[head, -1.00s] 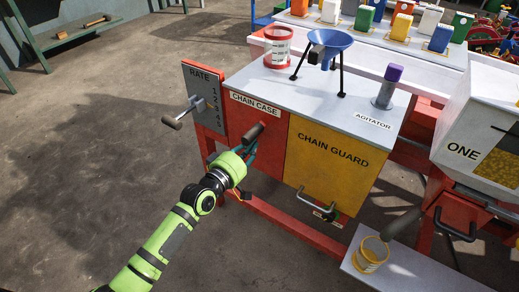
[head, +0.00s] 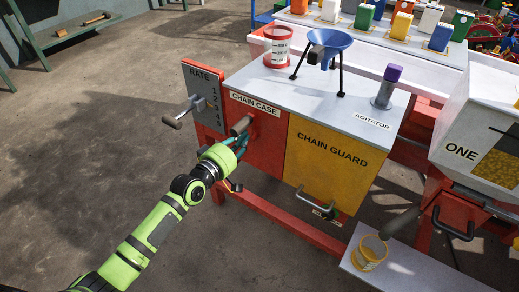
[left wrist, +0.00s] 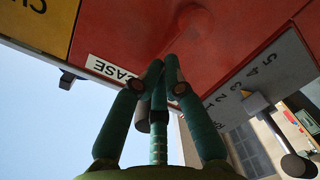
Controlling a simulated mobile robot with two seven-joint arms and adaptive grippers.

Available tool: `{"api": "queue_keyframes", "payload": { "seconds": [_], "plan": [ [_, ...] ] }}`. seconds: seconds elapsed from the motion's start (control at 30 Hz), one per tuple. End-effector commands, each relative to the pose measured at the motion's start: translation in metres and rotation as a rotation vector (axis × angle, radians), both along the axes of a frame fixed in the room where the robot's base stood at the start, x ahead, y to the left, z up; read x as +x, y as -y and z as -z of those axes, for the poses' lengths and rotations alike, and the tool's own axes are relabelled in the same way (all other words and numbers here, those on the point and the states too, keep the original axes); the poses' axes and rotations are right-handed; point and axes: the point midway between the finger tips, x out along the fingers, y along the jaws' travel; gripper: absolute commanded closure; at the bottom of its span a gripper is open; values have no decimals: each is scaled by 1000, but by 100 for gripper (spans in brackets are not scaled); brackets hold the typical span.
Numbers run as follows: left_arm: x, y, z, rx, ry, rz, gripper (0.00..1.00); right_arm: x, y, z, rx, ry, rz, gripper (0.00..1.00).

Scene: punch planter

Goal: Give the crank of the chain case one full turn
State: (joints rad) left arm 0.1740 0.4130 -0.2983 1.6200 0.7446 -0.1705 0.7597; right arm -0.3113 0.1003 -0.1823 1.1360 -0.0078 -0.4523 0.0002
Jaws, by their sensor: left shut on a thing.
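The chain case is the red panel (head: 266,150) under the "CHAIN CASE" label, at the left of the machine's front in the head view. Its crank has a grey-brown handle (head: 241,125) that sticks out toward me, just below the label's left part. My left gripper (head: 240,142) is shut on this handle, with its teal fingers closed around it. In the left wrist view the fingers (left wrist: 156,88) meet in front of the red panel (left wrist: 225,45), and part of the handle (left wrist: 143,118) shows between them. The crank's arm is mostly hidden. My right gripper is not in view.
The rate plate (head: 203,95) with its own lever (head: 174,121) stands close to the left of the crank. The yellow chain guard (head: 325,165) is to the right. A red and white tub (head: 278,46) and a blue funnel (head: 330,38) stand on top. Floor at left is clear.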

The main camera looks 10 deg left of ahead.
Motion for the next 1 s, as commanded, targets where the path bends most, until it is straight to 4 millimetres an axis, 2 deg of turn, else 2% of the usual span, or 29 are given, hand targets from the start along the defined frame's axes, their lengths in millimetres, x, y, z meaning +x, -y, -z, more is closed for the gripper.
{"api": "queue_keyframes", "payload": {
  "seconds": [0.03, 0.7, 1.0],
  "plan": [
    [3, 2, -42, -18, 88, 0, 100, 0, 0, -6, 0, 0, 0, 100],
    [-72, -25, -33, -12, 71, 3, 100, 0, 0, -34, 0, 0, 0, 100],
    [-78, -27, -31, -13, 71, 4, 100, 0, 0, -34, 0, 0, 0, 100]
  ]
}}
